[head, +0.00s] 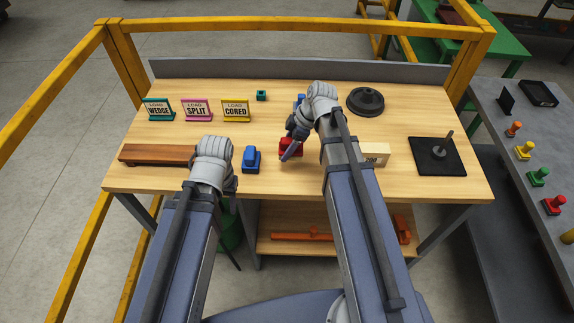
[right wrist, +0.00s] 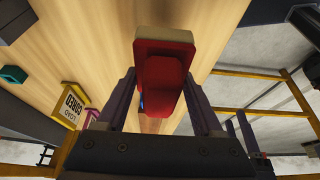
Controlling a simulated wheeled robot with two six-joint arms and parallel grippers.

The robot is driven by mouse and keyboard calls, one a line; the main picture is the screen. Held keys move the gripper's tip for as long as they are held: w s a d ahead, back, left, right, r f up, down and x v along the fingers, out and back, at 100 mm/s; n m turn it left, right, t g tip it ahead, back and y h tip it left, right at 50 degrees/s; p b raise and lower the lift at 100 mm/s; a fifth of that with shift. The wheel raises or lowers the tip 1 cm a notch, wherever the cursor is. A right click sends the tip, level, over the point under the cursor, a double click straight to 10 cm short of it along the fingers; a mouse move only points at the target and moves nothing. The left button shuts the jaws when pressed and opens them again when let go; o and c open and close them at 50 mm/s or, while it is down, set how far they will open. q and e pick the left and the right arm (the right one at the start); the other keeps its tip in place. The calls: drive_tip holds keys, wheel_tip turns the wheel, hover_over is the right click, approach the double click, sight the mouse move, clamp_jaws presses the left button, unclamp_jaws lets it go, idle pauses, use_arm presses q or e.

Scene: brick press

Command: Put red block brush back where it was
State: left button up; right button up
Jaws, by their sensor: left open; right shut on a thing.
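The red block brush (head: 290,147) is held at my right gripper (head: 294,143), near the middle of the workbench. In the right wrist view the red block brush (right wrist: 162,75) sits between the two dark fingers of my right gripper (right wrist: 163,95), with a cream-coloured layer at its far end. The gripper is shut on it. I cannot tell whether the brush touches the bench top. My left gripper (head: 213,160) is at the bench's front left, between a brown wooden bar and a blue block brush (head: 251,160). Its fingers are mostly hidden behind its wrist.
Signs for wedge (head: 160,110), split (head: 197,111) and cored (head: 236,111) stand at the back left. A second blue item (head: 299,100) is partly hidden by my right arm. A black round part (head: 366,101), a cream block (head: 375,154) and a black spindle plate (head: 434,157) are right.

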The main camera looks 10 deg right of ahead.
sight(287, 166)
drive_tip(key=shift+f+b, duration=2.5)
drive_tip(key=shift+f, duration=0.65)
drive_tip(key=shift+r, duration=0.15)
drive_tip(key=o, duration=1.2)
